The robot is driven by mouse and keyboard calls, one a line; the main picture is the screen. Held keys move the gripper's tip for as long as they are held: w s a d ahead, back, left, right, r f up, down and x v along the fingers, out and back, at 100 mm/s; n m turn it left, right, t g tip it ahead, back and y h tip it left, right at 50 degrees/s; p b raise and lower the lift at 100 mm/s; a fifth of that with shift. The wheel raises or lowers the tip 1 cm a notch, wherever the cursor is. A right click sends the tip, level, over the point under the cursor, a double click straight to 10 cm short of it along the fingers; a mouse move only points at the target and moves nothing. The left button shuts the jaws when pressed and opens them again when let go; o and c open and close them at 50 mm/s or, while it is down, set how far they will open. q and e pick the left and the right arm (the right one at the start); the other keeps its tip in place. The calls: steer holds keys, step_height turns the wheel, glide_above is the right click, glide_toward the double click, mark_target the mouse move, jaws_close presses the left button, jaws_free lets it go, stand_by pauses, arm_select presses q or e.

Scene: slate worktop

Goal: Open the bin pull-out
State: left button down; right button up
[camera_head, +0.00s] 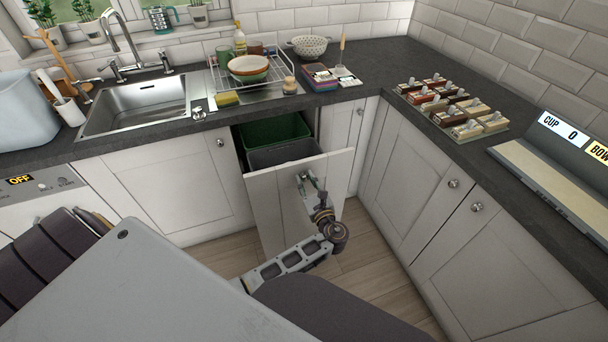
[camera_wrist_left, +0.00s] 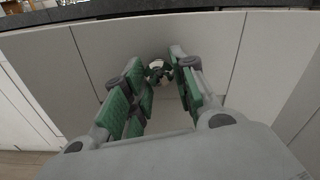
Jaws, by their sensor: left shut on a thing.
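The bin pull-out's white front (camera_head: 274,202) stands out from the cabinet run under the worktop, so the unit is partly open. Behind it a green bin (camera_head: 275,130) and a grey bin (camera_head: 285,152) show from above. My left gripper (camera_head: 308,181) is at the front's upper middle. In the left wrist view its green-padded fingers (camera_wrist_left: 158,78) are on either side of the round metal knob (camera_wrist_left: 157,69) and shut on it. The knob is hidden by the fingers in the head view. My right gripper is not in view.
White cabinet doors flank the pull-out, left (camera_head: 172,184) and right (camera_head: 342,140). The slate worktop (camera_head: 375,65) above holds a sink (camera_head: 140,103), a dish rack (camera_head: 250,72) and several small items. Wooden floor (camera_head: 365,262) in front of the pull-out is clear.

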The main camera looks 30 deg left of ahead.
mark_target(308, 162)
arm_select(q)
steer(key=shift+s+d, duration=0.15)
steer(key=shift+d, duration=0.05)
steer(key=c, duration=1.1)
jaws_free()
steer(key=shift+c, duration=0.2)
steer(key=shift+r, duration=0.15)
steer(key=shift+r, duration=4.85)
steer(key=shift+n, duration=0.3)
